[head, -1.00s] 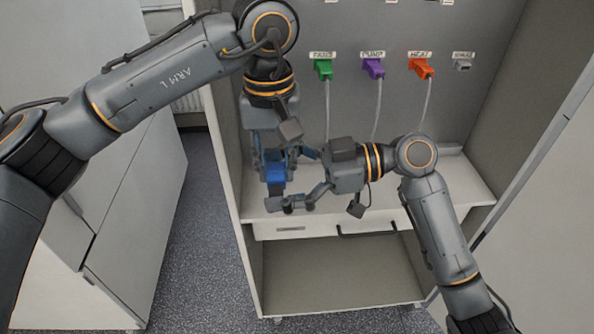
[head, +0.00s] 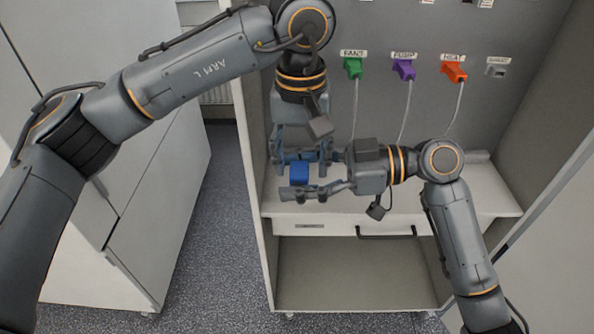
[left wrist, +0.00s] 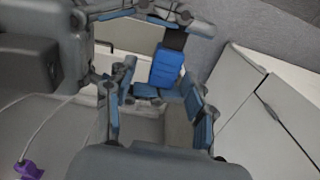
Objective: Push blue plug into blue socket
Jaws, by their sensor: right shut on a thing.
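The blue plug (head: 299,174) is held above the cabinet's shelf, and it also shows in the left wrist view (left wrist: 166,66). My right gripper (head: 306,174) reaches in from the right and is shut on the plug. My left gripper (head: 302,157) points down from above. Its fingers are spread wide on either side, close to the plug and the right fingers. In the left wrist view my left gripper (left wrist: 158,112) is open, with the plug just beyond its fingertips. I see no blue socket; my left arm hides part of the panel.
Green (head: 353,67), purple (head: 404,69) and orange (head: 454,71) plugs sit in the back panel, with cables hanging down. A grey connector (head: 496,71) is at their right. The white shelf (head: 450,200) has free room at right. A cabinet (head: 150,220) stands at left.

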